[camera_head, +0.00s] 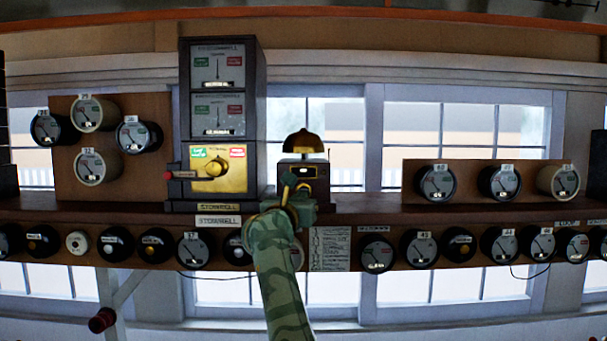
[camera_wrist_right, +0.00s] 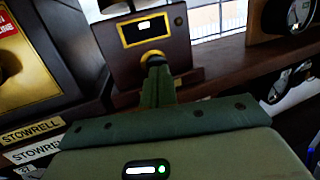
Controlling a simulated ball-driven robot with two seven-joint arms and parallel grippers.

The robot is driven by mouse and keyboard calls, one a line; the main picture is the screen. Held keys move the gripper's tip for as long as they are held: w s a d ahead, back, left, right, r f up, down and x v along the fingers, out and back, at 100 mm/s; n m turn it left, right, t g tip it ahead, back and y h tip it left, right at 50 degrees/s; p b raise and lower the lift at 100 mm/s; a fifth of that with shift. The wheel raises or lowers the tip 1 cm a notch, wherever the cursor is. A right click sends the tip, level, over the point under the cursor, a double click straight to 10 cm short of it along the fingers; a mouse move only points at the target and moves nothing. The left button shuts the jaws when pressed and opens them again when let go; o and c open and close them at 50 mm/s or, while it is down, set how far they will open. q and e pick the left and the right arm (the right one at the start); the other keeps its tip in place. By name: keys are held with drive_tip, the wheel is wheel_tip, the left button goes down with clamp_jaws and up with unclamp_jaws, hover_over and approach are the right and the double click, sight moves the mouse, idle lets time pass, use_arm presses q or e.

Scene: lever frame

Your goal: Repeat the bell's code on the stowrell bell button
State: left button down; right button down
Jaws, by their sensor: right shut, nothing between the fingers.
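The Stowrell instrument (camera_head: 254,110) is a tall dark cabinet with two grey dials and a yellow lower panel. Beside it on the shelf stands a wooden bell box (camera_head: 317,186) with a brass bell dome (camera_head: 304,142) on top and a small lit window. The box also shows in the right wrist view (camera_wrist_right: 108,65). My right gripper (camera_head: 291,184) is shut and empty, in front of this box. In the wrist view its fingertips (camera_wrist_right: 156,68) overlap a brass, round part below the window, probably the bell button. They hide most of it, and I cannot tell whether they touch. My left gripper is not in view.
A red knob (camera_head: 169,175) sticks out left of the yellow panel. Round dials and plungers line the board under the shelf (camera_head: 375,215). More dials stand on wooden panels left (camera_head: 65,108) and right (camera_head: 410,167).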

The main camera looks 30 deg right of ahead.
idle(1.1)
drive_tip(key=s+a, duration=0.1)
drive_tip(key=s, duration=0.1)
drive_tip(key=s+a, duration=0.1)
drive_tip(key=s, duration=0.1)
drive_tip(key=shift+s+a, duration=0.1)
drive_tip(key=shift+a, duration=0.25)
